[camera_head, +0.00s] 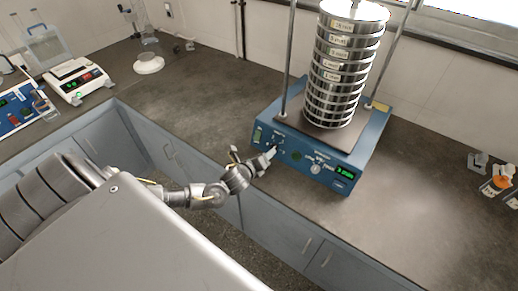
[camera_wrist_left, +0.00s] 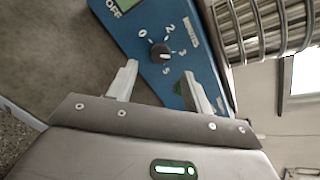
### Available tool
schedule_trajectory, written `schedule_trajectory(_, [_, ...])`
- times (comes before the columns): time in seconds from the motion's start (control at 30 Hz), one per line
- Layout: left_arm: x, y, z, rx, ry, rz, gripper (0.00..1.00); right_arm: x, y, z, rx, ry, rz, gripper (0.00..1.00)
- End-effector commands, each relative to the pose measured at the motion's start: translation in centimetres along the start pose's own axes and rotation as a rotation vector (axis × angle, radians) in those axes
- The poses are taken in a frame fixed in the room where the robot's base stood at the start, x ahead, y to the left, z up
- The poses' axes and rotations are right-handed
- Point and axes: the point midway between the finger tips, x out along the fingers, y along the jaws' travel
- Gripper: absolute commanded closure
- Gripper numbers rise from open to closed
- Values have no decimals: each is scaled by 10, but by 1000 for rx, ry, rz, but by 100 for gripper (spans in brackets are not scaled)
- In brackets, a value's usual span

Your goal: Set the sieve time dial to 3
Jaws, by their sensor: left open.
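The time dial (camera_wrist_left: 160,53) is a small dark knob on the blue front panel of the sieve shaker (camera_head: 318,170). Printed numbers surround it in the left wrist view; the direction of its pointer is too small to tell surely. My left gripper (camera_head: 268,155) is at the left part of the panel in the head view. In the left wrist view the left gripper (camera_wrist_left: 160,82) is open, its two pale fingers apart, with the dial beyond and between their tips. Nothing is between the fingers. My right gripper is not in view.
A tall sieve stack (camera_head: 342,70) stands on the shaker between two metal rods. A green display (camera_head: 345,171) is at the panel's right. A balance (camera_head: 75,85) and glassware stand at the back left. Small containers (camera_head: 497,182) are at the far right.

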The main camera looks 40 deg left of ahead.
Motion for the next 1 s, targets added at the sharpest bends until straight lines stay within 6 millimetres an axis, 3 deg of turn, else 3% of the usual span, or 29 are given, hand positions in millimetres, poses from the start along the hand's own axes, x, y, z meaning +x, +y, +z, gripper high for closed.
schedule_trajectory(0.1, [-20, 2, -2, -1, 2, 0, 50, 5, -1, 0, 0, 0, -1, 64])
schedule_trajectory(0.3, [-40, 0, -1, -1, 1, 0, 50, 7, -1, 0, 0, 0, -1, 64])
schedule_trajectory(0.9, [-43, 0, 0, -2, 1, 1, 50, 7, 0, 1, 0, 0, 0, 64])
schedule_trajectory(1.0, [-47, -1, -9, -62, 20, 16, 50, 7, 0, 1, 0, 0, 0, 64])
